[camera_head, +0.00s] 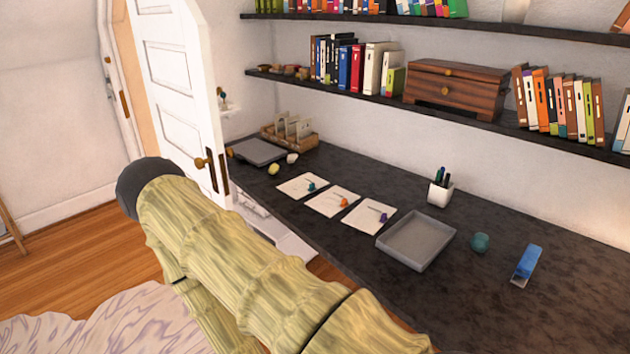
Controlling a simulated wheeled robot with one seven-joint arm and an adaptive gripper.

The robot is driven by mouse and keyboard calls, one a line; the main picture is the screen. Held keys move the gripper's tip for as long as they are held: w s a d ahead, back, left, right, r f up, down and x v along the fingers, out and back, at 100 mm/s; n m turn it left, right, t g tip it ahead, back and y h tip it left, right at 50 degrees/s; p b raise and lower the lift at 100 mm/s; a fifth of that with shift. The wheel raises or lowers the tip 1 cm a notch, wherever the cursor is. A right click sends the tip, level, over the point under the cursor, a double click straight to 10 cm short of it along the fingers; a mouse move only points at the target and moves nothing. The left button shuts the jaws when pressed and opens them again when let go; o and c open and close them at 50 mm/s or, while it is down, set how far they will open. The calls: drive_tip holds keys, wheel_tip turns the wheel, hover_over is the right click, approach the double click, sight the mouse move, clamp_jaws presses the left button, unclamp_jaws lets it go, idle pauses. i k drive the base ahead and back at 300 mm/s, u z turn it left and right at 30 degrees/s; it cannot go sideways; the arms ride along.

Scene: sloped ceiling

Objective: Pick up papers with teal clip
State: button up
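White papers with a teal clip (295,186) lie flat on the dark desk, at the left end of a row of three sets; the teal clip (311,186) is on their right side. Beside them lie papers with an orange clip (328,203), then papers with a purple clip (365,219). The sets are apart from each other. My bamboo-textured arm crosses the lower left in front of the desk. My gripper is not visible, so what it holds cannot be seen.
A grey tray (439,229) stands right of the papers, with a pen cup (439,194) behind it. A teal round object (480,242) and blue stapler (526,266) are further right. A laptop-like grey slab (257,152) and wooden sorter (309,142) are left. Shelves (335,85) overhang the desk.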

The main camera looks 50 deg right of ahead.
sight(297, 188)
drive_tip(key=z, duration=1.3)
